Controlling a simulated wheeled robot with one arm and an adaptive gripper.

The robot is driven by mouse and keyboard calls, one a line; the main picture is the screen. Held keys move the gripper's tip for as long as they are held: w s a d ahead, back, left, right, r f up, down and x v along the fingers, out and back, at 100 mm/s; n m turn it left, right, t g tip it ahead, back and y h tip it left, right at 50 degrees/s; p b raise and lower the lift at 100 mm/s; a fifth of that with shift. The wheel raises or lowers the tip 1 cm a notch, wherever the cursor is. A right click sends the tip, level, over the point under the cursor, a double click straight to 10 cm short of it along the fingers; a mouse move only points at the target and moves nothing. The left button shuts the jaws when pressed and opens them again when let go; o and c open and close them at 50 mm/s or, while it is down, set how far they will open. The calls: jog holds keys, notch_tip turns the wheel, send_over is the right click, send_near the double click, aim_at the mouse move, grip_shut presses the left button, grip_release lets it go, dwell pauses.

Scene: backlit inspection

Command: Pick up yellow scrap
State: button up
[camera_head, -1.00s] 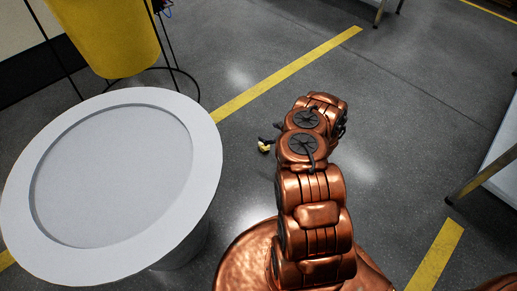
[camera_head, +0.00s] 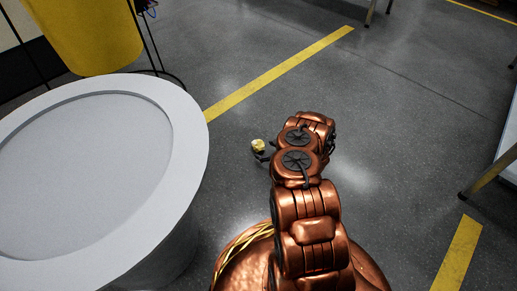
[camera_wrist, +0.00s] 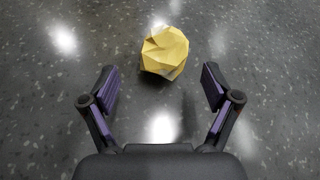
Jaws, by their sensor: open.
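The yellow scrap (camera_wrist: 165,53) is a crumpled, faceted ball on the grey floor. In the wrist view it lies at the upper middle, ahead of and between the fingers, and touches neither. My gripper (camera_wrist: 160,88) is open and empty, its two dark fingers spread wide. In the head view the scrap (camera_head: 258,145) shows small, left of my copper arm. A dark fingertip of my gripper (camera_head: 264,157) shows close beside it; the rest of the gripper is hidden behind the arm.
A round white-rimmed drum or table (camera_head: 190,140) stands close on the left. A yellow bin (camera_head: 95,45) on a black wire stand is behind it. A metal-legged table (camera_head: 490,172) is at the right edge. Floor around the scrap is clear, with yellow tape lines (camera_head: 285,72).

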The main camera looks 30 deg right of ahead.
aim_at(258, 145)
jog(key=shift+d+b+x, duration=0.2)
jog(key=shift+b+x, duration=1.55)
jog(key=shift+x, duration=1.1)
jog(key=shift+w+r, duration=0.1)
jog(key=shift+r, duration=0.05)
jog(key=shift+c, duration=0.3)
jog(key=c, duration=0.8)
